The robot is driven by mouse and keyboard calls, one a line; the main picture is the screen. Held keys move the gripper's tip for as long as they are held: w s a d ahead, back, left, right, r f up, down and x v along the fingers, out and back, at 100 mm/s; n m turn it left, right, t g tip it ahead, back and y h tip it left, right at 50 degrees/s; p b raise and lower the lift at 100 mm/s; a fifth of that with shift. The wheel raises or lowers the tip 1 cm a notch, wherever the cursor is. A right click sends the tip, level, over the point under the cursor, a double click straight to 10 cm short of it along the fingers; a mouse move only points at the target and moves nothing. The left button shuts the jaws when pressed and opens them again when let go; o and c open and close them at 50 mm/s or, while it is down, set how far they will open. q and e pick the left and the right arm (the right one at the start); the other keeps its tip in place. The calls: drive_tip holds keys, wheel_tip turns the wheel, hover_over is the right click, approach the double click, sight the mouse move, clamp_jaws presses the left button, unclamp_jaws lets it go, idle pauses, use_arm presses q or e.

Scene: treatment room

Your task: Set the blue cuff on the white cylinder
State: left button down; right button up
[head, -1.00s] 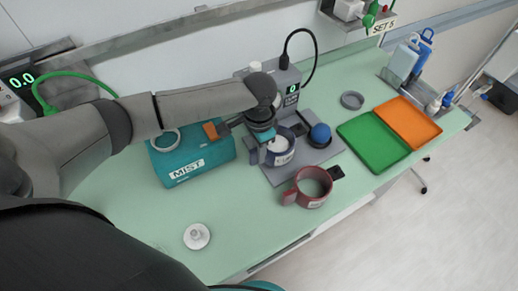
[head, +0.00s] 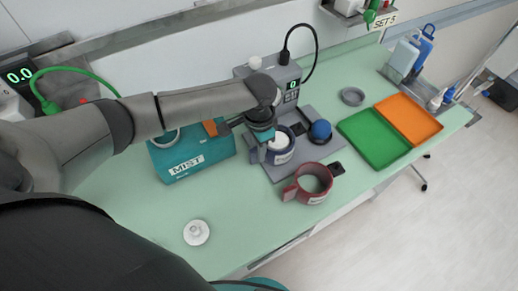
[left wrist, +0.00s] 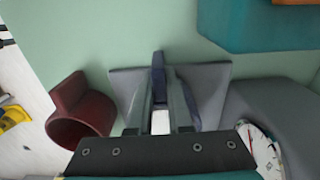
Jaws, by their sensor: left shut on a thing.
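The blue cuff (head: 283,156) is a dark blue ring with a handle and a pale label, over the grey plate of the bench device. The white cylinder (head: 279,141) shows its top inside the ring, so the cuff appears to be around it. I cannot tell whether the cuff rests on the plate. My left gripper (head: 264,142) is shut on the cuff's handle from above. In the left wrist view, the gripper (left wrist: 160,100) has the blue handle (left wrist: 158,65) between its fingers, and a white patch shows between them. My right gripper is not in view.
A red cuff (head: 313,181) stands in front of the grey plate (head: 318,152). The teal MIST box (head: 190,158) is left, green (head: 374,140) and orange (head: 409,119) trays right. A white flanged piece (head: 196,232) lies front left.

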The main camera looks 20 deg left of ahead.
use_arm(q)
drive_tip(key=shift+p, duration=0.45)
idle(0.3)
drive_tip(key=c, duration=0.8)
unclamp_jaws()
drive_tip(key=shift+o, duration=0.2)
wheel_tip(320, 180, up, 7)
drive_tip(key=p, duration=0.8)
drive_tip(key=shift+p, duration=0.3)
